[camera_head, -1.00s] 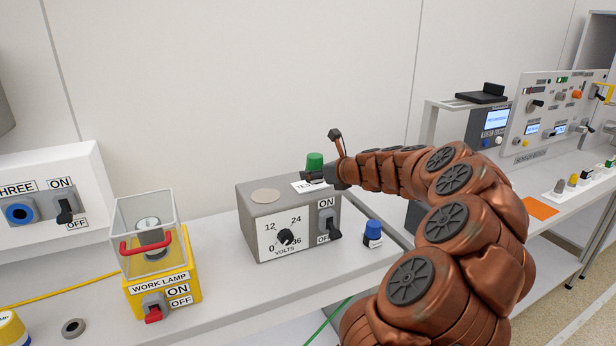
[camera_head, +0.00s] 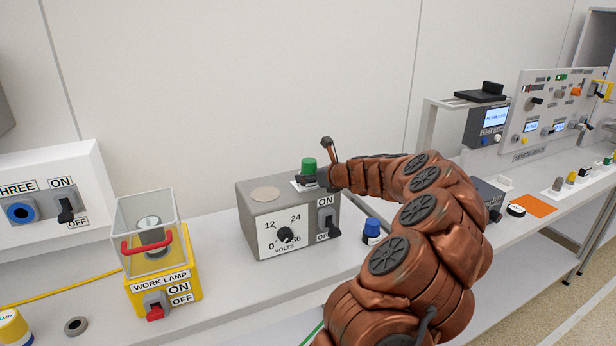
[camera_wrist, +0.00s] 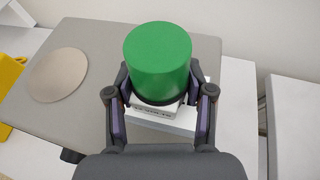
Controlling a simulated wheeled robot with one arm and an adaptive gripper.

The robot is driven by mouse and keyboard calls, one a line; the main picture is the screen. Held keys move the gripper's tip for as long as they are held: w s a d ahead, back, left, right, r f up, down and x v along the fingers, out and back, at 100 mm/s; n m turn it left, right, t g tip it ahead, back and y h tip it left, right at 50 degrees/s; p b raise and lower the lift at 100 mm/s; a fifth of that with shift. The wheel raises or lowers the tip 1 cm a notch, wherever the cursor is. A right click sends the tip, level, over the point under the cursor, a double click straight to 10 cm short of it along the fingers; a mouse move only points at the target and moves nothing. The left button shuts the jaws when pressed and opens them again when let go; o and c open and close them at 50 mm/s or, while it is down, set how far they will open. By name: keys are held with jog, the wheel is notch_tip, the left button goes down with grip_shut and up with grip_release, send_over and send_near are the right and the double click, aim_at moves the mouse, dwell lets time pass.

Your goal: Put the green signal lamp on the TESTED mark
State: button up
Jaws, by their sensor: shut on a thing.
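The green signal lamp (camera_head: 309,165) is upright over the right part of the grey volts box's top. My gripper (camera_head: 308,180) is shut on it. In the wrist view the green cap (camera_wrist: 157,55) stands between the two fingers (camera_wrist: 160,100), with a dark ring and a white lettered part below it. The white TESTED mark (camera_head: 298,186) lies on the box top under the lamp and is mostly hidden by my gripper. It shows as a white strip (camera_wrist: 150,122) in the wrist view. I cannot tell whether the lamp touches it.
The grey volts box (camera_head: 260,214) has a bare round disc (camera_head: 265,194) on its top left. A blue lamp (camera_head: 372,229) stands just right of the box. A yellow work lamp box (camera_head: 165,278) with a clear cover is to the left. An orange mat (camera_head: 538,206) lies farther right.

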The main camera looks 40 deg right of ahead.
jog(key=shift+f, duration=0.1)
jog(key=o, duration=1.3)
jog(key=shift+o, duration=0.2)
jog(key=shift+r, duration=0.2)
jog(key=b+v, duration=0.1)
jog(key=v, duration=1.1)
jog(key=shift+b, duration=0.35)
jog(key=shift+f, duration=0.1)
